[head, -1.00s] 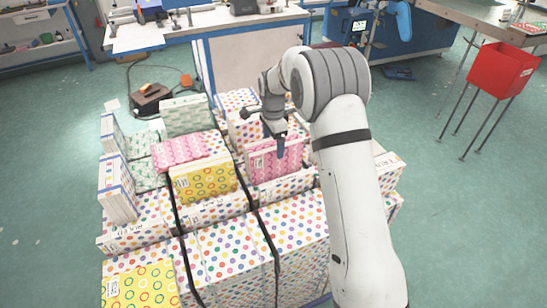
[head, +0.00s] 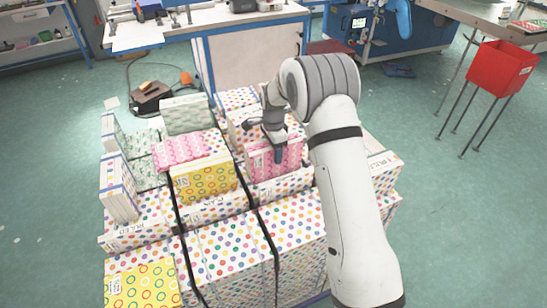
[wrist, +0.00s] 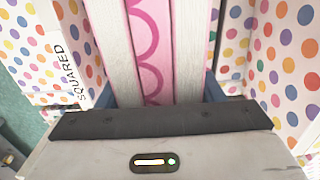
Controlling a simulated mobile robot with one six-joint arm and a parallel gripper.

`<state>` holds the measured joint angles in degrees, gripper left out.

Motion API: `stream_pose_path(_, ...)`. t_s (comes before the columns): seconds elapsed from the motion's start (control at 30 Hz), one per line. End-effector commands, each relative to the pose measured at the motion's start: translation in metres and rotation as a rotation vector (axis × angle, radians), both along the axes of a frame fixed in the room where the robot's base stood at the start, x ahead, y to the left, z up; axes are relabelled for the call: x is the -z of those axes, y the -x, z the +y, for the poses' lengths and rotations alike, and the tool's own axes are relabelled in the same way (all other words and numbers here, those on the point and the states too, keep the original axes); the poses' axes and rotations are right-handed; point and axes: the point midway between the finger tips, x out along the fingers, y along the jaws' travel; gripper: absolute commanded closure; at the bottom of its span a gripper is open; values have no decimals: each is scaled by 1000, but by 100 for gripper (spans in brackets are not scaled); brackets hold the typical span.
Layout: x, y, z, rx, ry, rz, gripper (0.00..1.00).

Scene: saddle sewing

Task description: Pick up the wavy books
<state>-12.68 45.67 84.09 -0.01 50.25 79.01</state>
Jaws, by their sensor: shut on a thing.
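Pink wavy books (head: 291,157) stand upright in a polka-dot box right of centre in the head view. In the wrist view, pale page blocks (wrist: 187,50) and a pink cover with wavy lines (wrist: 152,50) run between my fingers, seemingly two books side by side. My gripper (head: 278,153) is shut on them from above, its blue finger against the near cover. The far finger is hidden in the head view. The books' lower part is hidden by the box front. Another pink wavy book (head: 178,149) lies flat to the left.
Yellow ringed books (head: 205,184) stand left of the gripper, and green-patterned books (head: 184,113) stand behind. Polka-dot boxes (head: 228,250) fill the stack closely around the held books. A white workbench (head: 200,32) is behind; a red bin (head: 500,68) stands far right.

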Motion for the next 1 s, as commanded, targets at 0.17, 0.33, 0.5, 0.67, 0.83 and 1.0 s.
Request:
stream_pose_path(0.17, 0, 0, 0, 0, 0, -1, 62)
stream_pose_path(0.33, 0, 0, 1, -1, 0, -1, 76)
stream_pose_path(0.5, 0, 0, 1, -1, 0, -1, 90)
stream_pose_path(0.67, 0, 0, 1, -1, 0, -1, 100)
stream_pose_path(0.83, -3, -1, 1, -1, -1, -5, 100)
stream_pose_path(1.0, -9, -1, 1, -1, -1, -6, 100)
